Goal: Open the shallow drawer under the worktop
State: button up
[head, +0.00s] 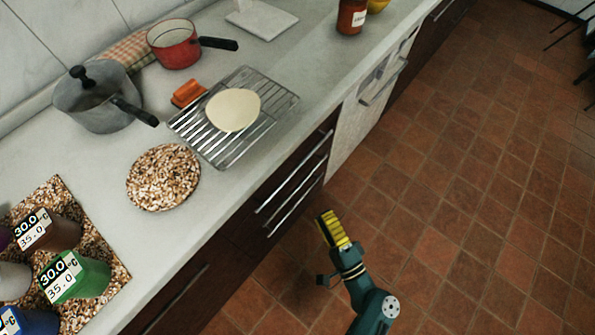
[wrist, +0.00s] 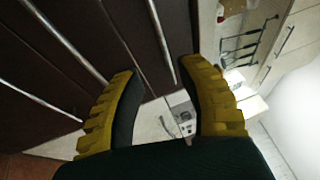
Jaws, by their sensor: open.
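The dark drawer fronts (head: 276,190) sit under the worktop's front edge, with long metal bar handles. The uppermost handle (head: 294,172) belongs to the shallow drawer just below the worktop, which looks shut. A second bar handle (head: 298,198) runs below it. My gripper (head: 327,220) is out in front of the drawers over the floor, apart from the handles in the head view. In the wrist view its two yellow fingers (wrist: 155,68) are spread and empty. A bar handle (wrist: 162,42) shows beyond and between the fingertips there; which drawer it belongs to is unclear.
The pale worktop (head: 225,190) carries a wire rack (head: 282,101), a grey pot (head: 92,100), a red saucepan (head: 172,47), a round pebbled mat (head: 163,177) and several labelled cups. A pale appliance front (head: 355,125) stands right of the drawers.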

aim_at(298, 168)
jog(key=b+x, duration=0.2)
jog(key=x, duration=1.3)
jog(key=shift+r+b, duration=0.15)
jog(key=shift+b, duration=0.15)
grip_shut()
